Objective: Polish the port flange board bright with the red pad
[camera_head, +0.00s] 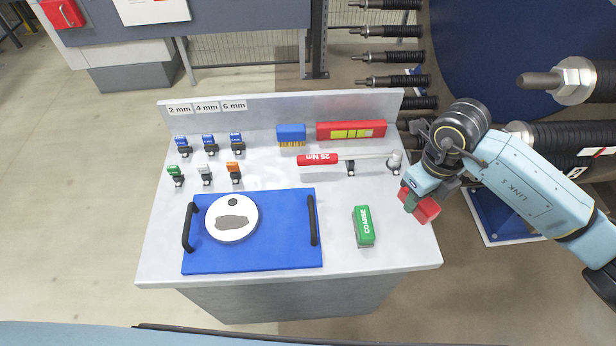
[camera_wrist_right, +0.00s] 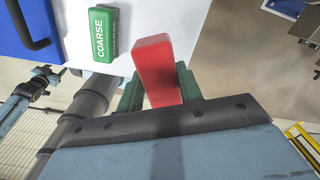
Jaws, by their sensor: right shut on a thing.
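The port flange board is a blue board (camera_head: 280,255) with two black handles, lying on the workbench at front left. On it lies a round white flange disc (camera_head: 246,228) with a dark hole and a large grey-brown dull patch. My right gripper (camera_head: 411,199) is at the bench's right edge, shut on a red block, the red pad (camera_head: 428,210). The red pad also shows in the right wrist view (camera_wrist_right: 156,65), between green fingers. The pad is well to the right of the board, apart from it. My left gripper is not in view.
A green block marked COARSE (camera_head: 364,227) lies between board and pad. Behind are a red 25 Nm torque wrench (camera_head: 318,159), a blue-handled brush (camera_head: 291,133), a red level-like tool (camera_head: 351,130) and several small coloured pieces. Black-sleeved rods stand at back right.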

